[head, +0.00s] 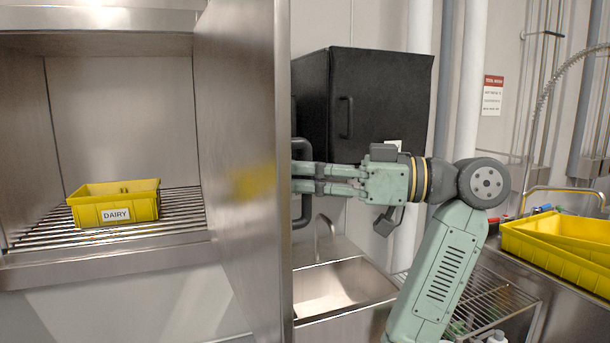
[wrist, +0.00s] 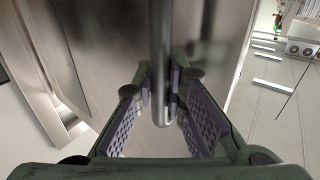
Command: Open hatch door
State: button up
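The hatch door (head: 235,120) is a stainless steel panel. It stands swung outward from the compartment on the left, whose inside is in plain view. A dark bar handle (head: 302,217) is on the door's right-hand face. My gripper (head: 298,179) reaches in from the right at the handle, its fingertips partly hidden by the door edge. In the wrist view the handle bar (wrist: 160,60) runs between the fingertips (wrist: 160,88), and both pads look closed against its sides. The door face (wrist: 105,60) fills much of that view.
Inside the compartment a yellow bin labelled DAIRY (head: 115,205) sits on a wire rack (head: 180,212). A black cabinet (head: 385,95) is mounted behind my gripper. A sink (head: 340,287) lies below, and yellow crates (head: 560,240) are at the right.

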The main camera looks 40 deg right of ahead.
jog(key=shift+o, duration=1.2)
jog(key=shift+s, duration=0.2)
jog(key=shift+o, duration=1.2)
jog(key=shift+w, duration=0.1)
jog(key=v, duration=1.2)
jog(key=shift+d, duration=0.1)
